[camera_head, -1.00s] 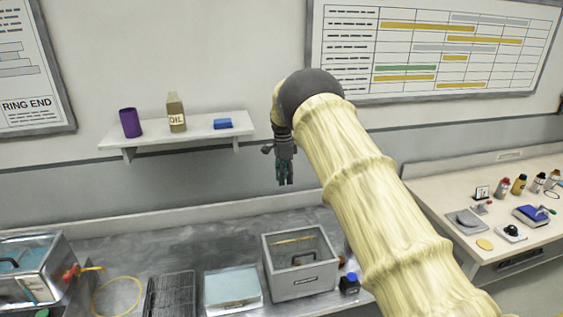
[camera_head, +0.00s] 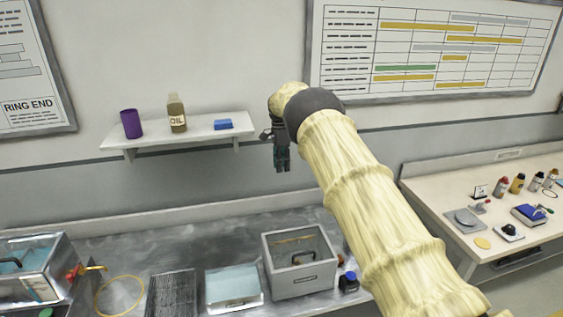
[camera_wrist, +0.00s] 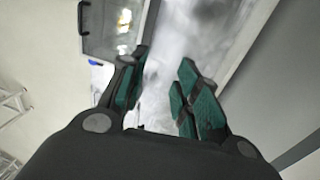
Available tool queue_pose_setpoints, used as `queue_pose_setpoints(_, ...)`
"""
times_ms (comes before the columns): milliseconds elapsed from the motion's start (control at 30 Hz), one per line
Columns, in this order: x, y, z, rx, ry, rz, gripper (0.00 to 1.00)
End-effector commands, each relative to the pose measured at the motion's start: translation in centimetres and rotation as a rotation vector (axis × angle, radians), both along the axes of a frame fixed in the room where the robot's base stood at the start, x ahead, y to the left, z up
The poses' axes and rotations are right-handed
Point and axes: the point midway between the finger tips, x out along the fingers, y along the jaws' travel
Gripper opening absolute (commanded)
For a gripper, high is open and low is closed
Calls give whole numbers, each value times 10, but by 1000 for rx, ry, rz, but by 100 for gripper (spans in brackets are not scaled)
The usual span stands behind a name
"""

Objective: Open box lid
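A grey box (camera_head: 304,284) stands on the metal counter, and its top has a pale panel (camera_head: 298,241) with a dark handle (camera_head: 304,257). The panel looks like a closed see-through lid, but I cannot be sure. A framed, see-through top with a dark handle, seemingly this box (camera_wrist: 112,45), shows at the upper left of the wrist view. My gripper (camera_head: 282,168) hangs pointing down, high above the counter and apart from the box. In the wrist view its green-padded fingers (camera_wrist: 158,88) are spread with nothing between them.
A wall shelf (camera_head: 180,138) holds a purple cup, an oil bottle and a blue block, close to the left of my gripper. A clear tank (camera_head: 30,275), a black rack (camera_head: 172,295), a pale tray (camera_head: 233,288) and a dark blue bottle (camera_head: 348,283) stand on the counter.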

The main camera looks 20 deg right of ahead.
Motion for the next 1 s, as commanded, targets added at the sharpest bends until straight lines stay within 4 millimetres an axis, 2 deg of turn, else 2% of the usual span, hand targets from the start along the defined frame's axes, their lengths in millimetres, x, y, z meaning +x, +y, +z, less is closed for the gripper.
queue_pose_setpoints(767, 3, 0, 4, 0, -1, 0, 32)
queue_pose_setpoints(867, 4, 0, 11, 0, -1, 0, 32)
queue_pose_setpoints(1000, 7, -1, 30, 1, -2, 0, 32)
